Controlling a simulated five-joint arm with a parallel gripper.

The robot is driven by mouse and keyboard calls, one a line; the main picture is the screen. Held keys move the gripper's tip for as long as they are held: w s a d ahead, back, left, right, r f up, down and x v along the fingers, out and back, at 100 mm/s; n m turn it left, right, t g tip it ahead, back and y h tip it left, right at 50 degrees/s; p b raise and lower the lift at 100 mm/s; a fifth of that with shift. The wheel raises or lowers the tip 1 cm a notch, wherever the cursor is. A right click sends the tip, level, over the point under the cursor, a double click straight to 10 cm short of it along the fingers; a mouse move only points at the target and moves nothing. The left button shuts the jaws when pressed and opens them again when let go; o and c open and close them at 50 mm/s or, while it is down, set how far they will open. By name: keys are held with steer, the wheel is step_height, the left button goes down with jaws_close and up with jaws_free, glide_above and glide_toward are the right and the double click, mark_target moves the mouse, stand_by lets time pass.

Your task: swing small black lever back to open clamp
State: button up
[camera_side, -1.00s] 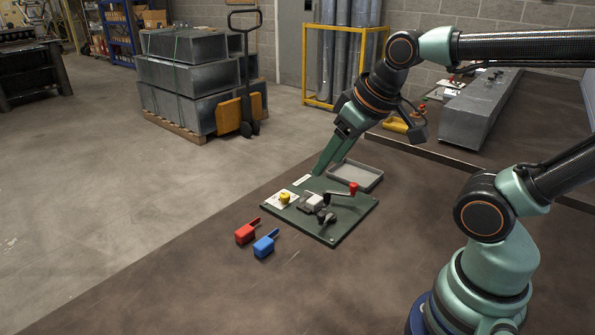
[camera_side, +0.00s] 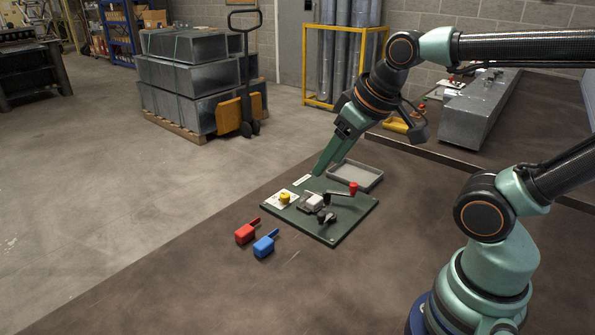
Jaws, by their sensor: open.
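A dark green plate (camera_side: 340,232) lies on the brown table. A longer bar with a red knob (camera_side: 353,187) runs behind the block. A yellow knob (camera_side: 285,197) on a white label is at the plate's left. My gripper (camera_side: 319,172) is over the plate's back edge, pointing down and left, apart from the lever. It is open and shows nothing held. The gap between its fingers is hard to see from this side.
A red handled piece (camera_side: 246,232) and a blue handled piece (camera_side: 266,243) lie on the table left of the plate. A shallow grey tray (camera_side: 368,179) is behind the plate. Grey metal duct (camera_side: 480,112) stands on the bench behind. The front of the table is clear.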

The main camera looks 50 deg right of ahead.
steer(key=shift+w+d, duration=0.1)
stand_by(0.5)
steer(key=m+g, duration=0.5)
steer(key=g, duration=0.1)
glide_above(323, 213)
step_height(323, 213, down, 8)
steer(key=f, duration=0.1)
steer(key=shift+t, duration=0.3)
step_height(323, 213, down, 12)
steer(key=shift+r, duration=0.25)
jaws_close()
